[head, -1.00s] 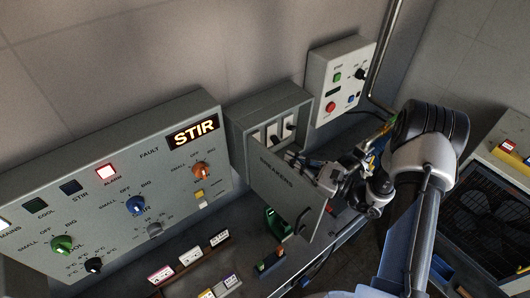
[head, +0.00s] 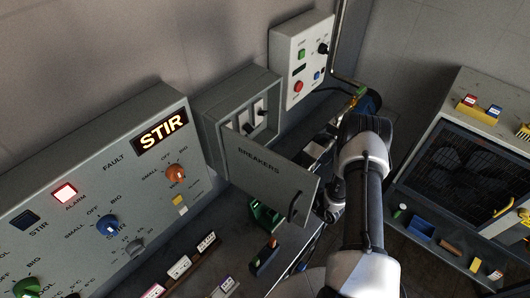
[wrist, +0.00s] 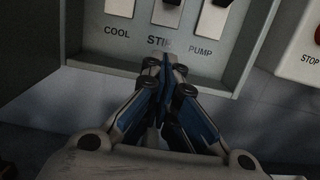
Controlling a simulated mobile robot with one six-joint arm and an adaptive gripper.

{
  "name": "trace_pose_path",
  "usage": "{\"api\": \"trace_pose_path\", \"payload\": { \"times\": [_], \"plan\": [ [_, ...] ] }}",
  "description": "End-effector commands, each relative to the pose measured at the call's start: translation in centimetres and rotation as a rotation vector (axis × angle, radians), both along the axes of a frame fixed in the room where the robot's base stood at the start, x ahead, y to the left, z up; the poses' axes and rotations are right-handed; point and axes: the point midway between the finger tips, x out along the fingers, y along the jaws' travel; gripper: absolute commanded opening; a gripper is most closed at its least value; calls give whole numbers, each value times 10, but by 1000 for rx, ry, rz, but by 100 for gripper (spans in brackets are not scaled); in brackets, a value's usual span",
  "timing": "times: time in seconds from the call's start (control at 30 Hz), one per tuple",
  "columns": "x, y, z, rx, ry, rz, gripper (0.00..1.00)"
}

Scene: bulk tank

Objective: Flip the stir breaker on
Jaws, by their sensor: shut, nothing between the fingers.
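The stir breaker (wrist: 167,13) is a pale switch plate above the STIR label in the wrist view. A bit of its dark lever shows at the top edge, and the rest is cut off, so I cannot tell its position. My gripper (wrist: 168,66) is shut and empty, its fingertips just below that breaker and covering part of the STIR label. I cannot tell if it touches the panel. In the head view the grey breaker box (head: 212,122) stands open, and its BREAKERS door (head: 270,178) hides my gripper.
The cool breaker (wrist: 119,8) and pump breaker (wrist: 213,19) flank the stir breaker closely. A control box (head: 285,60) with a red button hangs to the right. The left panel (head: 95,180) shows a lit STIR fault sign (head: 161,132) and lit red alarm lamp (head: 64,193).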

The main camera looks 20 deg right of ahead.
Motion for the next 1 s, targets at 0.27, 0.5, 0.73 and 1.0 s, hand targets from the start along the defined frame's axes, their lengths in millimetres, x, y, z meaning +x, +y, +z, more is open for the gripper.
{"api": "trace_pose_path", "payload": {
  "times": [0.27,0.5,0.73,1.0],
  "plan": [
    [46,33,9,-3,-4,6,0],
    [67,44,29,0,-1,-2,0],
    [57,38,48,0,-1,0,0],
    [56,38,49,0,-1,1,0]
  ]
}}
